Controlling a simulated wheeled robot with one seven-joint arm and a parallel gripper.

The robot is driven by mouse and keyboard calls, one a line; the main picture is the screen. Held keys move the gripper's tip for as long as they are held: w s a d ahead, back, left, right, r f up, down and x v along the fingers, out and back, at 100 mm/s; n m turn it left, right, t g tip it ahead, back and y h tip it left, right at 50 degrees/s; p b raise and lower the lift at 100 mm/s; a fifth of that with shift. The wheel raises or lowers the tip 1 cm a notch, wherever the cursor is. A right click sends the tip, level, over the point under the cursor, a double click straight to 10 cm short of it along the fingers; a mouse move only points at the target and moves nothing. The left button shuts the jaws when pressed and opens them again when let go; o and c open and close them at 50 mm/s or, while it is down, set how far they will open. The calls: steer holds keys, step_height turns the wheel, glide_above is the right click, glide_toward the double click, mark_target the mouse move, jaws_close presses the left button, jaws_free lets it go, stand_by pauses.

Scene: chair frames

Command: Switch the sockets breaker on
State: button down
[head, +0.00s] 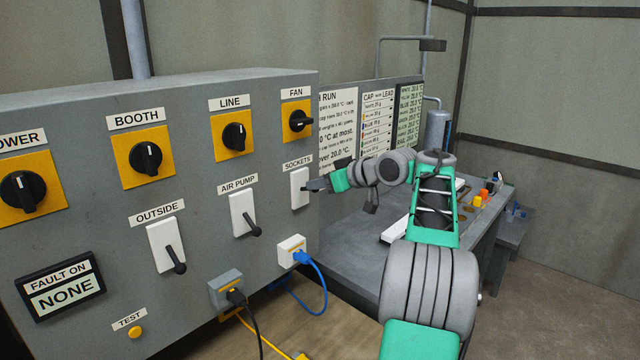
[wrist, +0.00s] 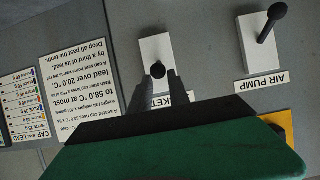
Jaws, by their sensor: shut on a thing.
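The sockets breaker is a white plate (head: 299,186) under a SOCKETS label on the grey panel. It also shows in the wrist view (wrist: 153,47), which is upside down, with its black lever knob (wrist: 158,70) seen nearly end-on. My gripper (head: 310,188) is at this plate, its fingers (wrist: 158,88) on both sides of the lever and shut on it. In the head view my gripper hides the lever, so its exact tilt cannot be told. The SOCKETS label is partly covered by a finger in the wrist view.
The air pump breaker (head: 243,214) and outside breaker (head: 165,246) have levers slanting down. Rotary switches, including the fan switch (head: 297,120), sit above. A white socket with a blue plug (head: 300,257) is below. The fault display (head: 60,287) reads NONE. A workbench (head: 350,262) stands behind.

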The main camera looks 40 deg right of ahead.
steer(key=shift+r, duration=0.2)
steer(key=shift+w+r+p, duration=0.25)
steer(key=shift+r+p, duration=0.3)
steer(key=shift+p, duration=0.2)
steer(key=shift+w+r, duration=0.1)
steer(key=shift+w+a+r+p, duration=0.15)
steer(key=shift+w+r+p, duration=0.2)
steer(key=shift+p, duration=0.2)
steer(key=c, duration=2.2)
jaws_free()
